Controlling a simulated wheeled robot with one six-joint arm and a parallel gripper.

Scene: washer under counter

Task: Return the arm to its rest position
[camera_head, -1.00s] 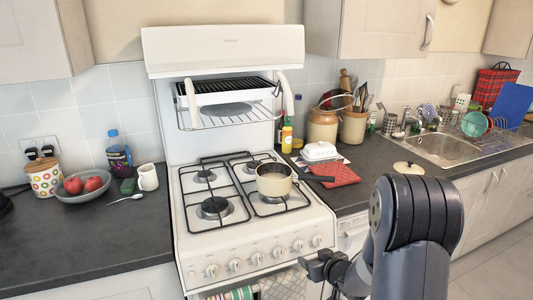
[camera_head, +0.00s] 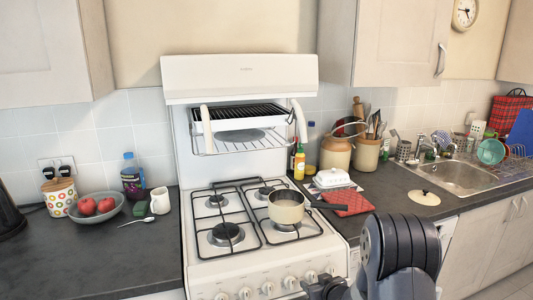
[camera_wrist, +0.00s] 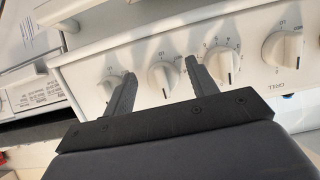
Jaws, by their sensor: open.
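My gripper (camera_wrist: 157,90) is open and empty in the wrist view, its two dark fingers apart in front of the stove's control knobs (camera_wrist: 222,62). I cannot tell how close the fingertips are to the knobs. In the head view my arm (camera_head: 400,258) rises at the bottom right, folded in front of the stove and counter. The gripper also shows there as a dark shape at the bottom edge, partly cut off.
The white stove (camera_head: 205,275) carries a cream pan (camera_head: 286,208) on a right burner, its dark handle pointing right. On the right counter are a red pot holder (camera_head: 348,203) and a cream lid (camera_head: 424,198). A fruit bowl (camera_head: 97,212) stands left.

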